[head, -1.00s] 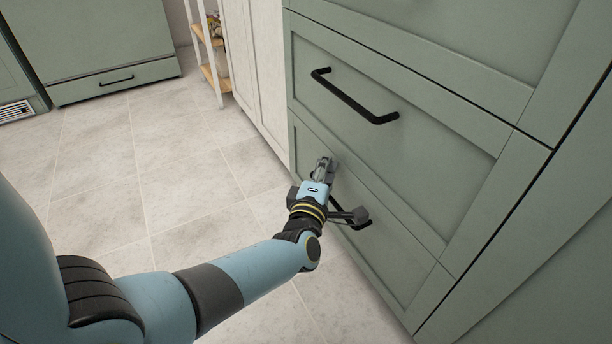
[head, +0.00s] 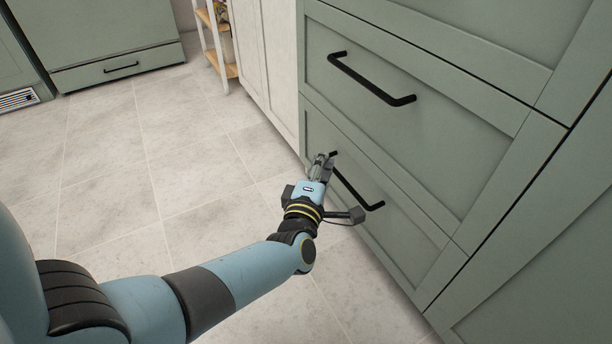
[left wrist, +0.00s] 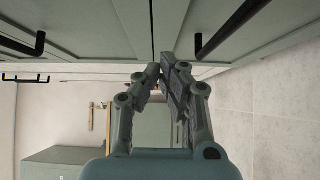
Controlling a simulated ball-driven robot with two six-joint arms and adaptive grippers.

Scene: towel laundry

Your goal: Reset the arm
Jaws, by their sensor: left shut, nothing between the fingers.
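My left gripper (head: 321,160) is in the middle of the head view, in front of the lower green drawer (head: 400,228). It is shut and empty. Its fingers are beside the upper-left end of the lower black handle (head: 357,188), and I cannot tell whether they touch it. In the left wrist view the gripper's fingers (left wrist: 165,68) meet, with black handles above on both sides. The drawers look closed. My right gripper is not in view.
The upper drawer has a black handle (head: 372,80). A white cabinet (head: 262,62) and a wooden-shelved rack (head: 213,40) stand farther back. Another green cabinet (head: 110,40) is at the back left. The tiled floor (head: 110,190) to the left is clear.

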